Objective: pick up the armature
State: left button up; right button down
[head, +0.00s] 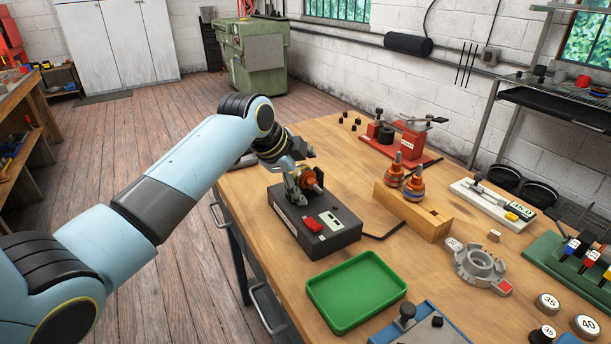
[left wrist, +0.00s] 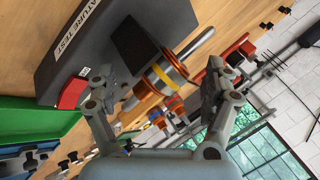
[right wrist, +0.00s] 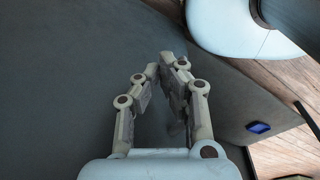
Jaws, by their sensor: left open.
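An armature (head: 313,181) with orange windings and a steel shaft sits at the dark armature test box (head: 318,245). In the left wrist view the armature (left wrist: 163,76) lies between the fingers of my left gripper (left wrist: 160,84), with visible room on both sides. In the head view my left gripper (head: 300,180) is over the far end of the box and partly hides the armature. It is open. Two more armatures (head: 413,188) stand upright in a wooden block (head: 428,222). My right gripper (right wrist: 160,68) has its fingertips together and nothing visible between them, before a dark grey surface.
A green tray (head: 356,325) lies in front of the box. A grey ring-shaped housing (head: 478,268) is right of it. A red fixture (head: 399,143) stands behind, and a white gauge tray (head: 492,205) and green rack (head: 558,262) are at right. A black bent rod (head: 386,235) lies beside the box.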

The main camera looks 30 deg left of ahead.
pick_arm(q)
jog(key=shift+w+f, duration=0.15)
jog(key=shift+f, duration=0.15)
grip_shut()
dwell(0.4)
